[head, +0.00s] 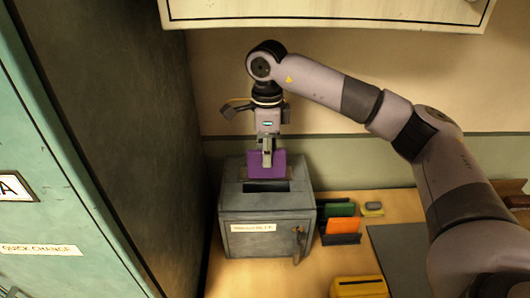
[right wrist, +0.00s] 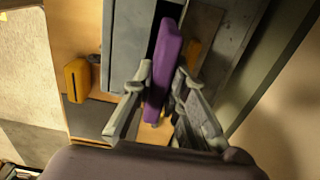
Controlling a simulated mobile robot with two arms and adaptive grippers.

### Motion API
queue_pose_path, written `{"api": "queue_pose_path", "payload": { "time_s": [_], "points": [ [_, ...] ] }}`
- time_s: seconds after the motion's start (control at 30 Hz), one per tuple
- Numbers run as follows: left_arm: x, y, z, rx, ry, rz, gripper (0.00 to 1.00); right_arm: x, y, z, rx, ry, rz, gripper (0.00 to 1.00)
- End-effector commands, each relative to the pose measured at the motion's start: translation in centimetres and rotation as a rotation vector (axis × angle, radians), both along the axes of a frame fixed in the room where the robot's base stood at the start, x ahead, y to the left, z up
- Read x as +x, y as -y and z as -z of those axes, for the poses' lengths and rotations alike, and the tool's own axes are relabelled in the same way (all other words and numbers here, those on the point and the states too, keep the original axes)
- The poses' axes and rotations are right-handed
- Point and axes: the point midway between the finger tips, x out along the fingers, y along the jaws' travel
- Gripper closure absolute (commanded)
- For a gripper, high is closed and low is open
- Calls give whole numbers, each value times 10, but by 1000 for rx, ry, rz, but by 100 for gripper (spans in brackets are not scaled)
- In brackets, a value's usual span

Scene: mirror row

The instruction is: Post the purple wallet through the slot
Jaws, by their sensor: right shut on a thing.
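The purple wallet (head: 264,164) is held upright by my right gripper (head: 267,152) above the grey drop box in the head view. In the right wrist view, the wallet (right wrist: 164,72) stands between the two fingers of the right gripper (right wrist: 162,84), which are shut on it. The grey box (head: 238,212) has a dark slot (head: 266,186) in its top. The wallet's lower edge is close to the slot; I cannot tell whether it has entered. The box also shows in the wrist view (right wrist: 128,45). My left gripper is not in view.
Right of the box, a green wallet (head: 340,209) and an orange one (head: 342,226) stand in holders. A yellow object (head: 358,287) lies nearer on the wooden table (head: 330,262). A cabinet (head: 330,8) hangs above; a teal cabinet (head: 45,200) stands at left.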

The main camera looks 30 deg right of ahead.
Motion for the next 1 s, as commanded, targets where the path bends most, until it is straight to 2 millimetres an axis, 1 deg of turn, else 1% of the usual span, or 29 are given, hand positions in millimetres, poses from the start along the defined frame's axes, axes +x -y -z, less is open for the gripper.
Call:
{"api": "queue_pose_path", "payload": {
  "time_s": [0.03,0.1,0.2,0.27,0.33,0.5,0.6,0.73,0.97,1.0],
  "points": [
    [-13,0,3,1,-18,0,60,0,0,4,-1,0,0,100],
    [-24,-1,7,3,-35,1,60,0,0,8,0,-1,0,100],
    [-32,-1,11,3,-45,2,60,0,0,15,-1,-2,0,100],
    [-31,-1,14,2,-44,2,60,-1,0,20,-1,-2,0,100],
    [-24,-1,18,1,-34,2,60,-1,0,26,0,-1,1,100],
    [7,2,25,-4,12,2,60,0,0,38,0,0,0,100],
    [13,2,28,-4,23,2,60,0,0,43,0,0,0,100],
    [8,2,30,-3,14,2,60,0,0,45,1,0,0,100],
    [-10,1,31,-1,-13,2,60,0,0,45,0,0,0,100],
    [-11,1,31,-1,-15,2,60,0,0,45,0,0,0,85]
  ]
}}
